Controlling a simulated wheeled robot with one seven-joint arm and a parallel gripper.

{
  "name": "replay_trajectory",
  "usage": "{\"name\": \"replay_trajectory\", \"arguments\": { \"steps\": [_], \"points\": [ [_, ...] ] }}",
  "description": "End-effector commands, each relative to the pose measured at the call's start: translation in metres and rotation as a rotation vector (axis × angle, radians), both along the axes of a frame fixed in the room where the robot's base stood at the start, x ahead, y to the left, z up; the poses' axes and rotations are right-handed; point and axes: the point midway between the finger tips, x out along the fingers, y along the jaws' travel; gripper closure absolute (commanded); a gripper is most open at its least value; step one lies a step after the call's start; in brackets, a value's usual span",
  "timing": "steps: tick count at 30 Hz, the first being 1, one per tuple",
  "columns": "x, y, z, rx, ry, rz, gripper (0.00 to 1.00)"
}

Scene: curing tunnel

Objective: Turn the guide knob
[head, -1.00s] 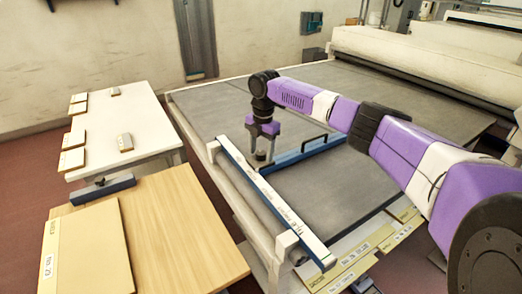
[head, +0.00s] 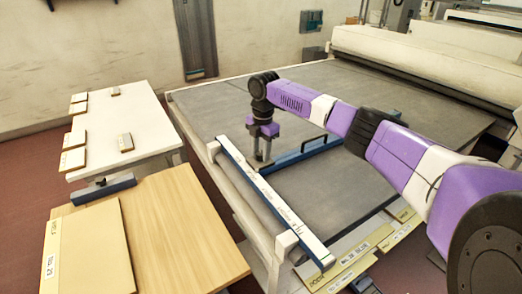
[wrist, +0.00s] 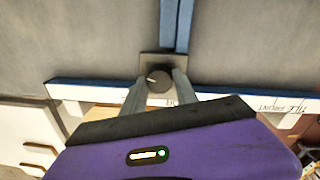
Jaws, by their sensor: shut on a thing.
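The guide knob (wrist: 158,80) is a small dark round knob with a pale pointer line, set on a dark square plate in the wrist view. The plate sits where a blue bar (wrist: 176,25) meets a white rail (wrist: 92,92) with a blue edge. My gripper (wrist: 159,84) points down with one finger on each side of the knob and is shut on it. In the head view my gripper (head: 263,158) is at the near end of the blue bar, beside the white rail (head: 270,196). The knob is mostly hidden there by the fingers.
The grey table (head: 330,200) spreads under my arm, with a black handle (head: 318,142) on the blue bar. A white side table (head: 105,105) with small blocks and a wooden board table (head: 175,225) stand at left. A white roller machine (head: 430,65) stands behind.

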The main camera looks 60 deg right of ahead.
Motion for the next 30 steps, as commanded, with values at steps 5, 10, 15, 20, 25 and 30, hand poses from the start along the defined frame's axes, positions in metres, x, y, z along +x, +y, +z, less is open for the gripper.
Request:
{"name": "replay_trajectory", "arguments": {
  "steps": [5, 10, 15, 20, 25, 30],
  "points": [
    [0.0005, 0.0014, 0.0027, 0.005, -0.001, -0.131, 1.00],
    [0.0006, 0.0017, 0.0031, 0.004, 0.000, -0.288, 1.00],
    [0.0007, 0.0020, 0.0028, 0.005, 0.002, -0.450, 1.00],
    [0.0011, 0.0019, 0.0030, 0.004, 0.001, -0.604, 1.00],
    [0.0014, 0.0021, 0.0029, 0.003, 0.002, -0.765, 1.00],
    [0.0015, 0.0016, 0.0027, 0.002, 0.003, -0.926, 1.00]
  ]
}}
